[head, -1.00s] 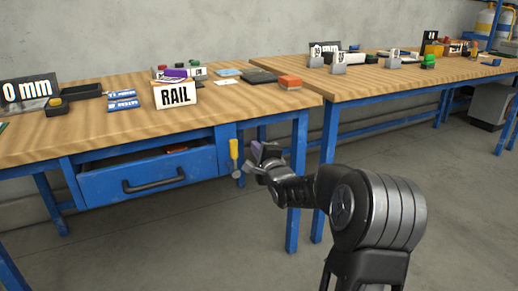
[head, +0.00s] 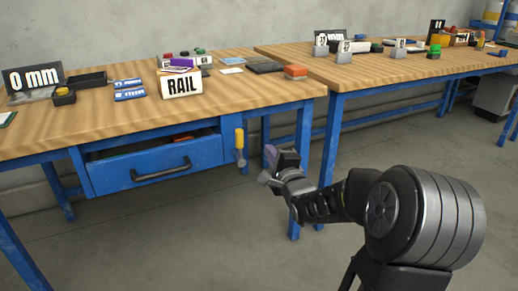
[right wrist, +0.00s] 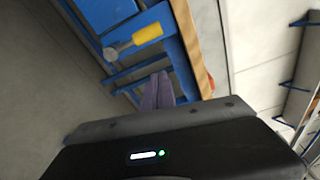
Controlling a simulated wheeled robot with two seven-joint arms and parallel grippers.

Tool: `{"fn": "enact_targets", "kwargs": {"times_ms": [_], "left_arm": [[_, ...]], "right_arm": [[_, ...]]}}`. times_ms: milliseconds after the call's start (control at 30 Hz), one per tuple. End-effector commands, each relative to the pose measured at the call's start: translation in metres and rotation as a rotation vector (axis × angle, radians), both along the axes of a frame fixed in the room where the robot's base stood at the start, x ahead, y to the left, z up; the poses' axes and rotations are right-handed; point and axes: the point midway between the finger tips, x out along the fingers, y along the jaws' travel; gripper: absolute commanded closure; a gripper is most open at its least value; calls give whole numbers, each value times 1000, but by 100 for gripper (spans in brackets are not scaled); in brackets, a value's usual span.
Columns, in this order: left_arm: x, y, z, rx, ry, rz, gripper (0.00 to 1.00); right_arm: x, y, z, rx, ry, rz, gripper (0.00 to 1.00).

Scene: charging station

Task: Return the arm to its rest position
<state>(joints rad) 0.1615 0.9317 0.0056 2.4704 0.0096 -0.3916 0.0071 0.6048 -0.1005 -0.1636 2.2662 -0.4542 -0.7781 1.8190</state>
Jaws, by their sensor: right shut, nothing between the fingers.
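My right arm reaches in from the lower right in the head view. Its right gripper (head: 270,165) is in the air in front of the near workbench (head: 95,135), beside the bench's right end and below the top. Its purple-grey fingers are together with nothing between them. The fingertips also show in the right wrist view (right wrist: 157,90), close together and pointing at the blue bench frame. The gripper stands apart from the bench. My left gripper is in neither view now.
A yellow-handled tool (head: 240,142) hangs on the bench leg just left of the gripper. A blue drawer (head: 150,168) stands partly open. A RAIL sign (head: 181,84) and several small items sit on the bench. A second bench (head: 400,72) stands right. The floor in front is clear.

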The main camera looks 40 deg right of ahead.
Motion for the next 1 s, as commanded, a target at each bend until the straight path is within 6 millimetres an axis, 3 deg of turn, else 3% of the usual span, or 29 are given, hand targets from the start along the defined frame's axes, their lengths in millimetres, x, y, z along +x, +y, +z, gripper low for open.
{"fn": "enact_targets", "kwargs": {"times_ms": [367,533,633,667,767,867,1000], "left_arm": [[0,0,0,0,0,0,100],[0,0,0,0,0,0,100],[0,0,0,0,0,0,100],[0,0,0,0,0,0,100],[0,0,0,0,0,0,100],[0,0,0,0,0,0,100],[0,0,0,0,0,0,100]], "right_arm": [[0,0,0,-23,12,1,100],[-1,-2,-7,-178,123,0,100],[-4,-1,-25,-322,263,2,100],[-4,1,-38,-366,321,12,100],[6,30,-105,-507,553,125,100],[14,77,-175,-619,738,297,100],[9,155,-263,-742,919,576,100]]}}
